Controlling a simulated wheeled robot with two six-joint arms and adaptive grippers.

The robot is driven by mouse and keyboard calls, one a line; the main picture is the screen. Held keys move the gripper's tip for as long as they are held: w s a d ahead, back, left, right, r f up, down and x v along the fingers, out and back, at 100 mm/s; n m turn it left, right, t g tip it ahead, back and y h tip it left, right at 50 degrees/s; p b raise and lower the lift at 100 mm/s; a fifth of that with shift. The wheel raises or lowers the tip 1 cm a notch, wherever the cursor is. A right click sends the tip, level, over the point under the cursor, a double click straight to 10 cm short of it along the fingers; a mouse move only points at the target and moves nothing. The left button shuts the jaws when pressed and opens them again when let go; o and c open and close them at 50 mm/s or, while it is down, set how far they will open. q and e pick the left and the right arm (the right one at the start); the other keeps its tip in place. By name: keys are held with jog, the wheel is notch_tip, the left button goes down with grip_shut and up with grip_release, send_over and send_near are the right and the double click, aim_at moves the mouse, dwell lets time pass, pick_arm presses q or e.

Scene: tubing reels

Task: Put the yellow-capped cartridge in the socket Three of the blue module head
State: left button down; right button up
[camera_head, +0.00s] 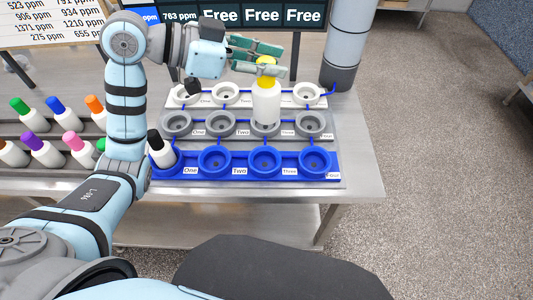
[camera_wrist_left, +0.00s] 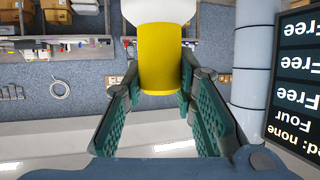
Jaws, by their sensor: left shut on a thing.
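The yellow-capped cartridge (camera_head: 266,101) has a white body and is held upright by its cap. My left gripper (camera_head: 264,66) is shut on the yellow cap, which also shows between the fingers in the left wrist view (camera_wrist_left: 160,60). In the head view the cartridge's lower end overlaps the grey row near its Three socket; its exact height is unclear. The blue module head (camera_head: 240,171) is the nearest row, and its socket Three (camera_head: 264,162) shows empty. A black-capped cartridge (camera_head: 160,151) stands in the blue socket One. My right gripper is not in view.
A grey module row (camera_head: 222,126) and a white row (camera_head: 205,95) lie behind the blue one. A rack (camera_head: 60,150) with several coloured-cap cartridges stands at left. A screen (camera_head: 240,17) is behind, and a grey column (camera_head: 345,50) stands at the back right.

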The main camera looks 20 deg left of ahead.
pick_arm(q)
notch_tip(320, 180, down, 19)
jog(key=b, duration=0.1)
jog(key=shift+a+f, duration=0.2)
jog(key=shift+a, duration=0.05)
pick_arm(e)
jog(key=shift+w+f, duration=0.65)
pick_arm(q)
jog(key=shift+b, duration=0.3)
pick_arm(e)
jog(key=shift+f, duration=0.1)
pick_arm(q)
jog(key=shift+f, duration=0.2)
jog(key=c, duration=1.3)
grip_release()
jog(key=shift+r, duration=0.1)
